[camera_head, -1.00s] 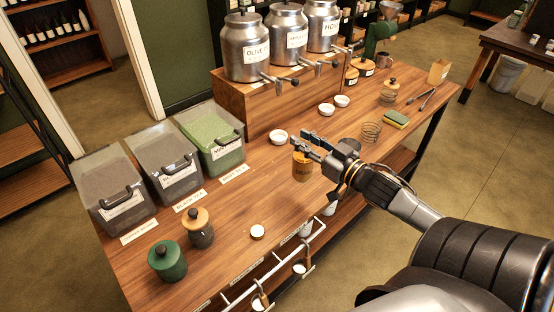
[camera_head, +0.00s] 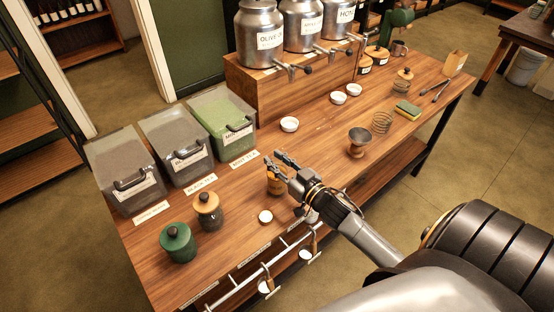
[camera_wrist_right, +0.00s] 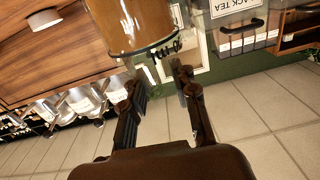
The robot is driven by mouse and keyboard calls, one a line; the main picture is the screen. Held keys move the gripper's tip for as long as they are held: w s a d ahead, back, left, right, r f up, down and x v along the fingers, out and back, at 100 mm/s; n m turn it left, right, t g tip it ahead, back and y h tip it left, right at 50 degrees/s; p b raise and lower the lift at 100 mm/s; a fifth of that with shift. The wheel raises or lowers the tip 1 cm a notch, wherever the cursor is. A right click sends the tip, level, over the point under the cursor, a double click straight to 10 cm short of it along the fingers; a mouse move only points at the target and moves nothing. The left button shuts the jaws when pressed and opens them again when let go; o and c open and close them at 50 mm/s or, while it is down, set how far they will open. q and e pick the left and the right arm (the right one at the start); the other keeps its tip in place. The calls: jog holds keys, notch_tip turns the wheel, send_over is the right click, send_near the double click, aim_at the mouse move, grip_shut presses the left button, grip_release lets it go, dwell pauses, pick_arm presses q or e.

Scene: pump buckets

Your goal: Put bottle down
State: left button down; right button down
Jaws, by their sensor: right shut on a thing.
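The bottle is amber, with a pale label. In the head view the bottle (camera_head: 276,184) is at the fingers of my right gripper (camera_head: 280,160), over the table between the bins and the front edge. The fingers hide its upper part. In the wrist view the bottle (camera_wrist_right: 135,28) fills the top middle, just beyond the fingers of my right gripper (camera_wrist_right: 158,85). The gripper is shut on it. I cannot tell whether its base touches the table. My left gripper is not in view.
The wooden table (camera_head: 325,137) has clear wood around the bottle. A small white lid (camera_head: 265,217) lies close to it. A wooden-lidded jar (camera_head: 208,212) and a green jar (camera_head: 178,244) stand left. A rail (camera_head: 272,262) runs along the front.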

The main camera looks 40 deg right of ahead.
jog(key=shift+r, duration=0.1)
jog(key=c, duration=1)
grip_release()
jog(key=shift+s+d+b, duration=0.2)
jog(key=shift+s+b, duration=0.1)
jog(key=shift+s, duration=1.7)
jog(key=shift+s+d+b, duration=0.25)
jog(key=shift+s+b, duration=0.1)
jog(key=shift+s, duration=1.7)
jog(key=shift+s+d+b, duration=0.2)
jog(key=shift+s+b, duration=0.1)
jog(key=shift+s, duration=1.7)
